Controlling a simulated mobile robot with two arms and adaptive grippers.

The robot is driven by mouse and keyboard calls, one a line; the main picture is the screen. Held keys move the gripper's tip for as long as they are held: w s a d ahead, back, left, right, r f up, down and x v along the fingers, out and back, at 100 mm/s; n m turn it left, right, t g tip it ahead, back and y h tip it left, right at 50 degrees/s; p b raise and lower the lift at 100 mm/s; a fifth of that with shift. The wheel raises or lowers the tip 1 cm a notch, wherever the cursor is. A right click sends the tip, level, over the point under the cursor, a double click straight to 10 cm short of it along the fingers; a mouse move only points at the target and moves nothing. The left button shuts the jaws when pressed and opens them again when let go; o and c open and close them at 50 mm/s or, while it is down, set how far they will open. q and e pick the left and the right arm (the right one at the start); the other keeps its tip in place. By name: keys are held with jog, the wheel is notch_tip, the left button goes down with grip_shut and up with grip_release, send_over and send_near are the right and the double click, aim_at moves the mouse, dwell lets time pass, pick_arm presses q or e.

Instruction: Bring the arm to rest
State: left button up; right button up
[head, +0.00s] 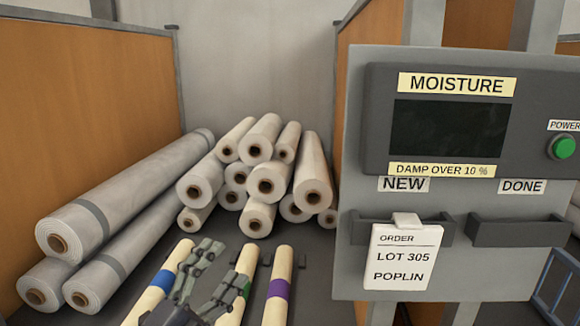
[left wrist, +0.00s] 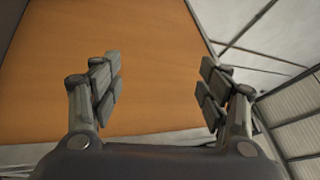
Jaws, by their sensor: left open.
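My left gripper (head: 215,278) is at the bottom centre of the head view, in front of three cream rods with coloured bands. Its fingers are spread and nothing is between them. In the left wrist view the open gripper (left wrist: 160,85) faces an orange-brown panel (left wrist: 140,50), with no object between the fingers. It hides part of the green-banded rod (head: 245,270). Whether it touches any rod cannot be told. My right gripper is in neither view.
The blue-banded rod (head: 160,283) and purple-banded rod (head: 279,285) flank the gripper. Fabric rolls (head: 258,180) are stacked behind. A grey panel (head: 390,75) at right carries a dark moisture display (head: 448,128), a green power button (head: 563,147), an order card (head: 400,258) in the NEW holder and an empty DONE holder (head: 515,231).

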pick_arm(q)
jog(key=s+a+f+n+g+y, duration=0.1)
jog(key=s+a+f+n+y, duration=0.1)
jog(key=a+f+n+y, duration=1.05)
jog(key=s+f+n+g+y, duration=0.1)
jog(key=s+f+n+g, duration=0.45)
jog(key=f, duration=0.35)
jog(key=s+d+f+n+g+h, duration=0.1)
jog(key=s+d+f+g, duration=0.2)
jog(key=s, duration=0.4)
jog(key=s+f+g+h, duration=0.1)
jog(key=s+f+g, duration=0.2)
jog(key=s+f, duration=0.3)
jog(key=s+d+f+n+g, duration=0.1)
jog(key=s+d+f+g, duration=0.15)
jog(key=s, duration=0.55)
notch_tip(320, 180, down, 25)
jog(key=g, duration=0.2)
jog(key=s+a+f, duration=0.2)
jog(key=s+f, duration=0.6)
jog(key=f, duration=0.1)
jog(key=s+a+f+g, duration=0.1)
jog(key=s+a+f, duration=0.1)
jog(key=s+f, duration=0.7)
jog(key=shift+s+f+m+b, duration=0.15)
jog(key=shift+s+m+b, duration=0.15)
jog(key=shift+b, duration=0.1)
jog(key=shift+c, duration=0.6)
